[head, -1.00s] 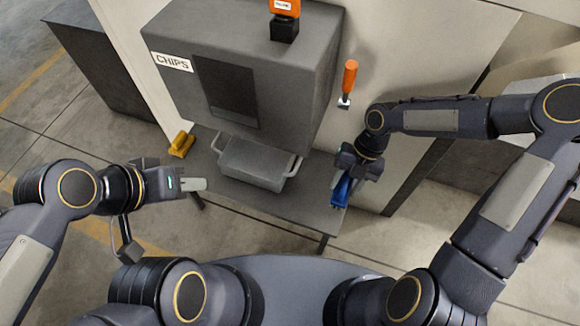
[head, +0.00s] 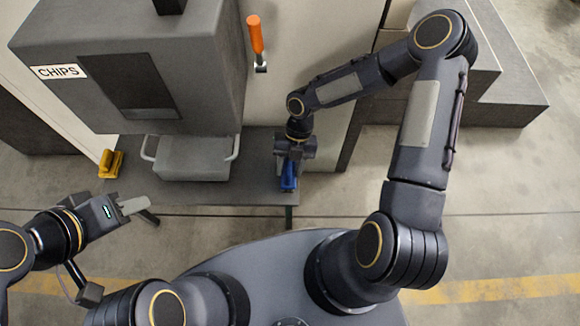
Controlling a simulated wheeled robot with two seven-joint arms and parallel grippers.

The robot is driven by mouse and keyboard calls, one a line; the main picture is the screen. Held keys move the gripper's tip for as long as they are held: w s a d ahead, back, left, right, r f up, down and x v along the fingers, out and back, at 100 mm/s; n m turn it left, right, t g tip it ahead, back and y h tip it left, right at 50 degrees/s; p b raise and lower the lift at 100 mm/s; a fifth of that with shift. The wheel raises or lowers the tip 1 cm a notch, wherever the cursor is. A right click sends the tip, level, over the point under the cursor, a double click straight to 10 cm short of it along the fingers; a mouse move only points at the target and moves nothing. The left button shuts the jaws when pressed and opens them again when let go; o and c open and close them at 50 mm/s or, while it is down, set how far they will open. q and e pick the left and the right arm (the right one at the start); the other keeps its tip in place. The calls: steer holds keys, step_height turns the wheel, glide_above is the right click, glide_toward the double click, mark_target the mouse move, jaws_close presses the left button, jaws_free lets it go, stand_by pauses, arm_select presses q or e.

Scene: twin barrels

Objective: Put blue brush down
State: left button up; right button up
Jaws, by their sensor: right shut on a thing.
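The blue brush (head: 288,176) is at the right end of the grey bench, partly hidden by my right gripper. My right gripper (head: 291,170) points down and is shut on the blue brush. I cannot tell whether the brush touches the bench top. My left gripper (head: 133,205) is in front of the bench at the lower left, apart from everything. Its pale fingers look close together, but whether they are shut is unclear.
An orange-handled tool (head: 256,38) is on the wall. Grey blocks (head: 505,95) stand at the right.

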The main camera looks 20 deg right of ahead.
steer(key=o, duration=1)
